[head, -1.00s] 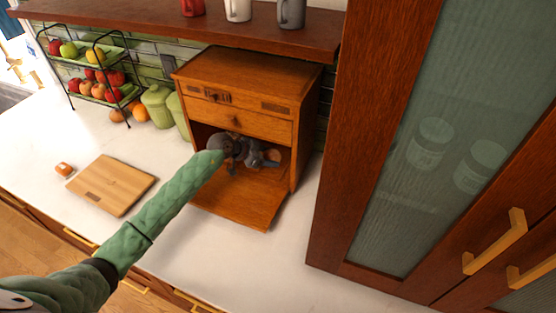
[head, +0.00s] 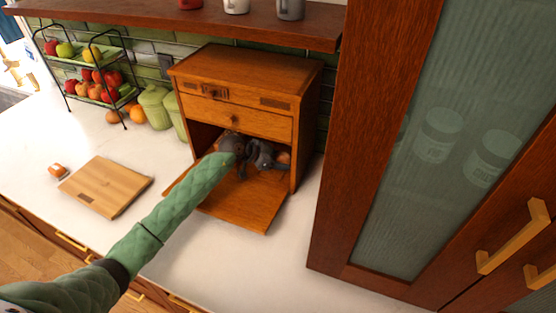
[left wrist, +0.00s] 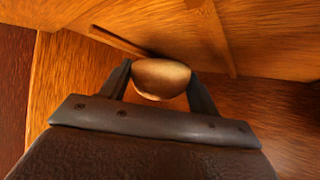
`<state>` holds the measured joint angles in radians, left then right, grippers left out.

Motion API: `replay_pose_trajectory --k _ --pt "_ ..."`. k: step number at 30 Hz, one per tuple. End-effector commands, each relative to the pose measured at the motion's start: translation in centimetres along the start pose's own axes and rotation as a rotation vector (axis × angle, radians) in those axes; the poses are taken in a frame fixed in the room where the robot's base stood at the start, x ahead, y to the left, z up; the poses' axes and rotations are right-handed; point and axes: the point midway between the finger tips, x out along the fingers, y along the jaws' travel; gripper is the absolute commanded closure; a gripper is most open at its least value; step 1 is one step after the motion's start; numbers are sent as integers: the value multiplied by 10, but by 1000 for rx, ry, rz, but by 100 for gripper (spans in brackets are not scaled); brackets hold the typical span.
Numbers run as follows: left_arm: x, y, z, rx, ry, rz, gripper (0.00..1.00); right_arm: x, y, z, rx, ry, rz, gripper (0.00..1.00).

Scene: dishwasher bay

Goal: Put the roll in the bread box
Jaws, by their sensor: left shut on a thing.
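The wooden bread box (head: 245,65) stands on the white counter against the green tiles. Its front flap (head: 245,208) is folded down and its lower compartment is open. My left gripper (head: 272,157) reaches inside this compartment. In the left wrist view its two dark fingers (left wrist: 160,76) are shut on the roll (left wrist: 160,82), one on each side. The roll is brown and rounded. In the head view only a small part of the roll (head: 284,157) shows beyond the gripper. Whether the roll touches the box floor is unclear. My right gripper is not in view.
A cutting board (head: 106,187) and a small orange-and-white item (head: 57,170) lie on the counter to the left. A two-tier fruit rack (head: 95,75) and green canisters (head: 157,106) stand behind. A glass-door cabinet (head: 335,205) rises close on the right. A shelf (head: 200,28) runs above.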

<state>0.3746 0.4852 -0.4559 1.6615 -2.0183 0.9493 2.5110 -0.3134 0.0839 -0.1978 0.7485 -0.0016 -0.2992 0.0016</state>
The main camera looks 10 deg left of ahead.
Motion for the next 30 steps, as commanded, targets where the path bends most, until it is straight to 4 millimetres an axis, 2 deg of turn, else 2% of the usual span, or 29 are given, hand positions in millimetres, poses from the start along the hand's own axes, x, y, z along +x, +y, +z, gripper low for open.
replay_pose_trajectory --k 8,9,12,26,28,30 --pt "2 0 4 -1 0 0 64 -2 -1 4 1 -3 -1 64" --pt "3 0 4 -1 0 0 37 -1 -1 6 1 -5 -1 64" --pt "3 0 4 -1 0 0 17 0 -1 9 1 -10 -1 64" --pt "0 0 0 2 1 0 17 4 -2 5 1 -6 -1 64" --pt "-5 0 -2 0 -1 0 17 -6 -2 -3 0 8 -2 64" --pt "-9 0 -2 -1 -1 0 17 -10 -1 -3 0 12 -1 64"
